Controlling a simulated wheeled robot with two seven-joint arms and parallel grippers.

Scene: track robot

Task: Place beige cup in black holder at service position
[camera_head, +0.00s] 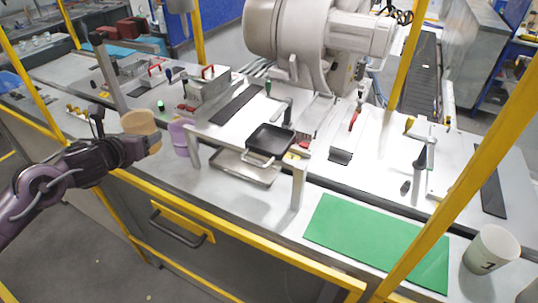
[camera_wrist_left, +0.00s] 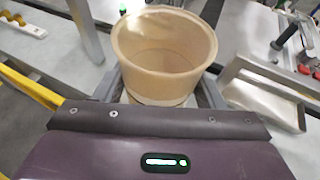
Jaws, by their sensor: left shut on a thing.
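The beige cup (camera_head: 139,122) is upright between the fingers of my left gripper (camera_head: 146,146), at the left of the head view. My left gripper is shut on it. In the left wrist view the beige cup (camera_wrist_left: 165,42) shows its open, empty top, with the fingers at both sides. I cannot tell whether its base touches anything. A black square tray-like piece (camera_head: 270,142) sits on a metal stand in mid-bench; I cannot tell whether it is the black holder. My right gripper is not in view.
A purple cup (camera_head: 181,136) stands close to the right of the beige cup. A metal tray (camera_head: 246,168) lies below the black piece. A green mat (camera_head: 377,240) and a white cup (camera_head: 490,250) are at the right. Yellow posts (camera_head: 461,205) and a yellow front rail edge the bench.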

